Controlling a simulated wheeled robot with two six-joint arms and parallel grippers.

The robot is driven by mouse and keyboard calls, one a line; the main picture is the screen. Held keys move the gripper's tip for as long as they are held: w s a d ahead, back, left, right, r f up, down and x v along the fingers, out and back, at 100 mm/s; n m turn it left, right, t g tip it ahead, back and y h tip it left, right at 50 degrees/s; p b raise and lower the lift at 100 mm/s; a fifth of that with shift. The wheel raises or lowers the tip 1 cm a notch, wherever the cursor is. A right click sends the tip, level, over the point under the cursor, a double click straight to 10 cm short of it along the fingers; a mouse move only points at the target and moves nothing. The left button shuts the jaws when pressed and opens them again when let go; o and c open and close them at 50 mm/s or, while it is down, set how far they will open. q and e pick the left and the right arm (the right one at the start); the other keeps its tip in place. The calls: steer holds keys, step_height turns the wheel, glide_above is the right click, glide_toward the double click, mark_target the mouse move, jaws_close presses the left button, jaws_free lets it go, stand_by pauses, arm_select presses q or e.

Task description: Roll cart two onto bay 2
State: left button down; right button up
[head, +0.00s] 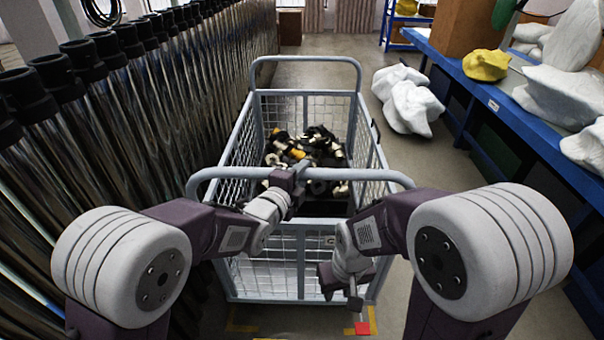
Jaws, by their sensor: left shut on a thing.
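A grey wire-mesh cart (240,140) stands in the aisle in front of me, with its near push bar (350,174) across the middle of the view. My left gripper (294,178) is shut on this bar, left of its middle. My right gripper (354,298) hangs low by the cart's near right side, below the bar; its finger gap is too small to make out. Yellow floor marks (372,320) and a red patch (362,328) show at the cart's near end. No bay or cart number is readable.
Dark fittings with some white and yellow pieces (305,152) lie in the cart. A row of capped metal tubes (150,90) lines the left side closely. Floor beyond the cart is clear.

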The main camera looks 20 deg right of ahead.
arm_select(q)
steer(key=shift+f, duration=0.1)
stand_by(0.8)
steer(key=shift+f+b, duration=0.2)
steer(key=shift+b, duration=0.1)
steer(key=shift+s+f, duration=0.15)
steer(key=shift+s, duration=0.1)
steer(key=shift+s+a+r, duration=0.2)
steer(key=shift+s+r, duration=0.15)
steer(key=shift+s, duration=0.2)
steer(key=c, duration=1.5)
jaws_free()
steer(key=shift+s+a+r, duration=0.1)
steer(key=shift+s+a, duration=0.05)
steer(key=shift+s, duration=0.05)
steer(key=shift+c, duration=0.2)
steer(key=o, duration=0.4)
steer(key=shift+w, duration=0.1)
steer(key=shift+w+d, duration=0.2)
steer(key=shift+w, duration=0.1)
steer(key=shift+s+a, duration=0.2)
steer(key=shift+s, duration=0.1)
steer(key=v, duration=0.8)
steer(key=shift+s+a, duration=0.15)
steer(key=shift+a, duration=0.05)
